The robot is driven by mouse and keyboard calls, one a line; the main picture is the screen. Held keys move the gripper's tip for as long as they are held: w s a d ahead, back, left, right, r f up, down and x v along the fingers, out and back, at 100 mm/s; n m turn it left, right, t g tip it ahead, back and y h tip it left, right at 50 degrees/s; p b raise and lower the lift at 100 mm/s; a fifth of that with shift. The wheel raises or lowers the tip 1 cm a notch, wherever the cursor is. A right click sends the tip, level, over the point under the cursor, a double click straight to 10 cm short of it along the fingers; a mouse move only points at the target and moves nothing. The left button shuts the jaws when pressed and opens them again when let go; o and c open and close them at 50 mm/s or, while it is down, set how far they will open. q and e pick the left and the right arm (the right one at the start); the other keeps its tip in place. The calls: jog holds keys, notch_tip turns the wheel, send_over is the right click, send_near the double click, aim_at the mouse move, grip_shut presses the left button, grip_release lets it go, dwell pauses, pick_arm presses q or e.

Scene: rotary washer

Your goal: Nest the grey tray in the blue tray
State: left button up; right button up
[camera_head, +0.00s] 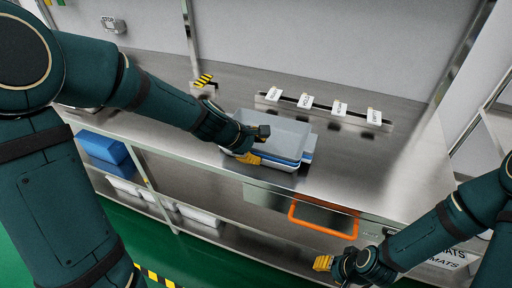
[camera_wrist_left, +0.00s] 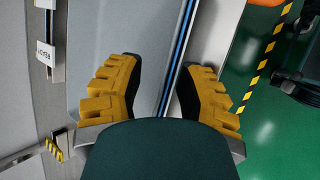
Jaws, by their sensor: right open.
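The grey tray (camera_head: 280,128) lies on the steel worktop in the head view, with its open side up. A blue edge of the blue tray (camera_head: 307,157) shows just below its front right rim. Most of the blue tray is hidden, and I cannot tell how deep the grey tray sits in it. My left gripper (camera_head: 256,146) is at the left end of the trays. In the left wrist view its yellow fingers (camera_wrist_left: 160,70) stand apart, one each side of the tray's blue-lined edge (camera_wrist_left: 179,55). My right gripper (camera_head: 325,263) is open and empty, low in front of the bench.
A rail with several white labels (camera_head: 322,107) runs behind the trays. An orange handle (camera_head: 322,222) sticks out at the bench front. A blue bin (camera_head: 101,147) and several white bins (camera_head: 198,216) stand on the lower shelf. The worktop (camera_head: 360,165) right of the trays is clear.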

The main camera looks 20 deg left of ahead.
dwell(0.3)
pick_arm(q)
jog(key=v, duration=1.2)
